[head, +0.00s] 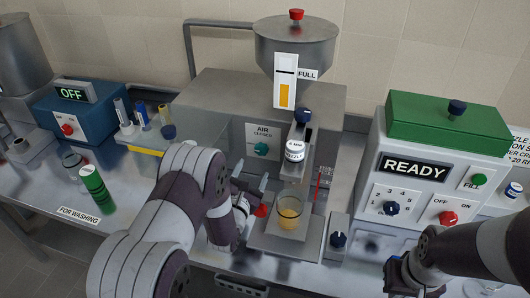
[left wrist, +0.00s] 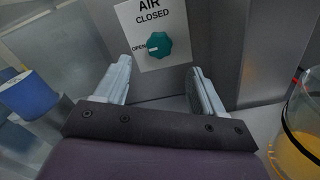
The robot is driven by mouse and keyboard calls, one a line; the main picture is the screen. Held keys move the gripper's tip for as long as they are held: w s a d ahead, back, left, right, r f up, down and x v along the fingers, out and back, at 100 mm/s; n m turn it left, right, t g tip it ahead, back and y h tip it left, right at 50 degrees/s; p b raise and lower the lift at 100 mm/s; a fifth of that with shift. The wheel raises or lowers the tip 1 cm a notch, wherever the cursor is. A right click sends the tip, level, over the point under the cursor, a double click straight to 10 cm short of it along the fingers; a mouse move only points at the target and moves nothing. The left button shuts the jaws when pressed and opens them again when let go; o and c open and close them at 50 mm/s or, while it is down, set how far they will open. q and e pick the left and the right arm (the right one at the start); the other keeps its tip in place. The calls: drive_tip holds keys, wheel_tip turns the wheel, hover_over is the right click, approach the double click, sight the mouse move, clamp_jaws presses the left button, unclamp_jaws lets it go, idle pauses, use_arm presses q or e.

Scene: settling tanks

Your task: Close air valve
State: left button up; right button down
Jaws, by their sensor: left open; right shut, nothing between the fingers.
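The air valve is a teal knob (head: 261,150) on a white plate marked AIR, CLOSED and OPEN, on the front of the grey tank machine. In the left wrist view the knob (left wrist: 159,44) lies ahead, between the lines of my two fingers. A pale mark on its left side appears to face the word OPEN; CLOSED is printed above the knob. My left gripper (head: 252,182) is open and empty, in front of and below the knob, apart from it. In the left wrist view its fingers (left wrist: 160,68) spread to either side. My right gripper (head: 396,274) is shut and empty at lower right.
A glass beaker (head: 290,214) with yellow liquid stands under the spout, right of my left gripper; it shows in the left wrist view (left wrist: 300,140). A red knob (head: 261,210) sits close to that gripper. The READY machine (head: 440,165) stands right, several tubes (head: 143,118) left.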

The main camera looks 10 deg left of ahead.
sight(261, 151)
use_arm(q)
drive_tip(key=w+p, duration=0.1)
drive_tip(key=w, duration=0.8)
drive_tip(key=shift+w+d, duration=0.15)
drive_tip(key=shift+w, duration=0.05)
drive_tip(key=c, duration=1.1)
